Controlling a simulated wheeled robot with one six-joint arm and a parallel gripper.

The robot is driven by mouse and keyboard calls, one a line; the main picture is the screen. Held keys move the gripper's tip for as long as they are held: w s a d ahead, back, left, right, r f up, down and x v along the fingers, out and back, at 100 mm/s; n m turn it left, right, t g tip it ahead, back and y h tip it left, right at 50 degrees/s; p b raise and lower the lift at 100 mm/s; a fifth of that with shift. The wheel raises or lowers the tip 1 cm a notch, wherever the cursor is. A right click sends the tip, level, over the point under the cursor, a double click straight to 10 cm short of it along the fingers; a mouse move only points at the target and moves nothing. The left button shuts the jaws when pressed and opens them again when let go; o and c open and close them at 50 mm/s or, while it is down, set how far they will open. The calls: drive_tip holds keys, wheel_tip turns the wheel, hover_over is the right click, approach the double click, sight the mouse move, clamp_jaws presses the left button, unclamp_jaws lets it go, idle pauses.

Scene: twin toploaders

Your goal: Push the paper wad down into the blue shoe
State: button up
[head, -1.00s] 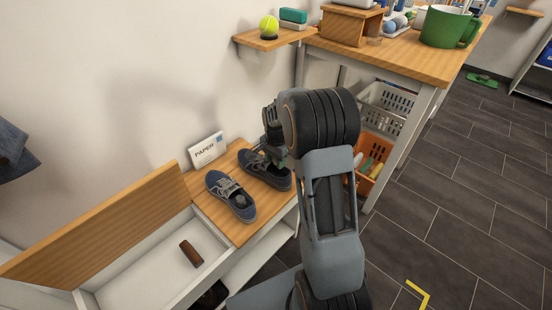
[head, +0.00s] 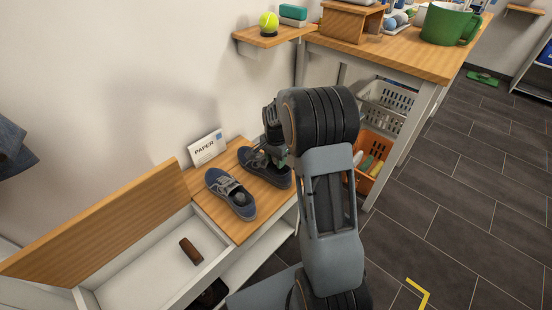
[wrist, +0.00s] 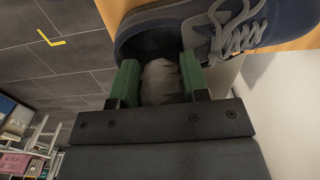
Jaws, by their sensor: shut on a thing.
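Two blue lace-up shoes stand side by side on the wooden bench top. The right shoe (head: 258,168) is under my gripper (head: 279,160); in the wrist view this shoe (wrist: 285,25) shows grey laces and a dark opening. My gripper (wrist: 160,82) has its green fingers shut on the pale paper wad (wrist: 161,82), at the shoe's opening. I cannot tell how deep the wad sits. In the head view the wad is hidden by my gripper. The left shoe (head: 220,184) has something greyish in its opening.
A card marked PAPER (head: 207,148) stands behind the shoes. An open compartment (head: 150,268) with a brown brush-like block (head: 191,251) lies left, its wooden lid (head: 100,222) raised. A table with an orange basket (head: 372,168) stands at the right.

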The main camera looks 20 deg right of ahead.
idle(0.3)
drive_tip(key=o, duration=1)
drive_tip(key=shift+c, duration=0.2)
drive_tip(key=shift+r+p, duration=3.3)
drive_tip(key=shift+r, duration=0.7)
